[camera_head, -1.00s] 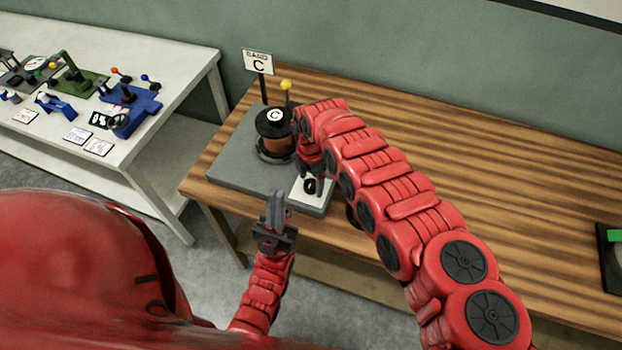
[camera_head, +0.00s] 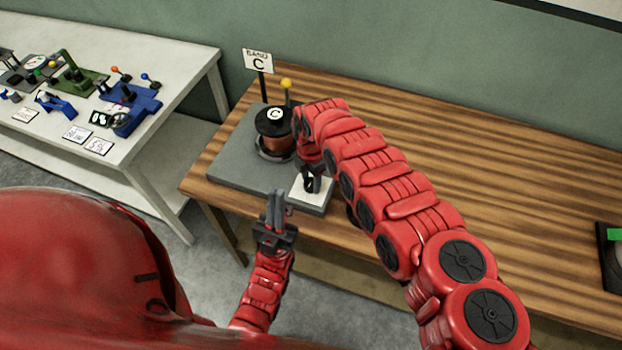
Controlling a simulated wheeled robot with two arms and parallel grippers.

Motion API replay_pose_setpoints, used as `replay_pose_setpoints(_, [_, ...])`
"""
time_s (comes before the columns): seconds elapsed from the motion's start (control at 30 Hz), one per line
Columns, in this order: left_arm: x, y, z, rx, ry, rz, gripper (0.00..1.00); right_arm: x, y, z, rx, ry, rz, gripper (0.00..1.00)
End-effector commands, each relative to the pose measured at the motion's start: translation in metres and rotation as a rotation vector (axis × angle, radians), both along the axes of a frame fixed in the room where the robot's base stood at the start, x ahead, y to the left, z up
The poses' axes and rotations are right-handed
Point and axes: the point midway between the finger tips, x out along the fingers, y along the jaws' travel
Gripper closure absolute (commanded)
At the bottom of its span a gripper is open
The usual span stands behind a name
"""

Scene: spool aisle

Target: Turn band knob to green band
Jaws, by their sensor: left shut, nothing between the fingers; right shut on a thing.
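The band device is a grey base plate (camera_head: 237,161) on the wooden table. It carries a copper spool with a black top marked C (camera_head: 275,124) and a sign reading "BAND C" (camera_head: 258,61) behind it. A small black knob (camera_head: 309,186) sits on a white panel (camera_head: 317,196) at the plate's front right corner. My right gripper (camera_head: 311,181) comes down from above and is shut on the knob, which it partly hides. No green band shows on the panel from here. My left gripper (camera_head: 276,207) is shut and empty, pointing up in front of the table edge.
A yellow-tipped lever (camera_head: 286,86) stands behind the spool, close to my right arm. A white table (camera_head: 180,75) at left holds several blue and green devices and labels. A dark item with a green patch (camera_head: 613,236) lies at the far right. The wooden table's middle is clear.

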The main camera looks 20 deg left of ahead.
Motion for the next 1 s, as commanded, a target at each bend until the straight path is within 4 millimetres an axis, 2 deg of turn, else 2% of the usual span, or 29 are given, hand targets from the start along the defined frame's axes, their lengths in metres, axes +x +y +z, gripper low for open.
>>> replay_pose_setpoints(0.37, [0.0,0.0,-0.014,0.0,0.0,0.0,1.0,0.002,0.0,-0.001,0.001,-0.003,-0.181,1.0])
replay_pose_setpoints(1.0, [0.0,0.0,-0.046,0.0,0.0,0.0,1.0,0.001,0.0,-0.001,0.002,-0.002,-0.782,1.0])
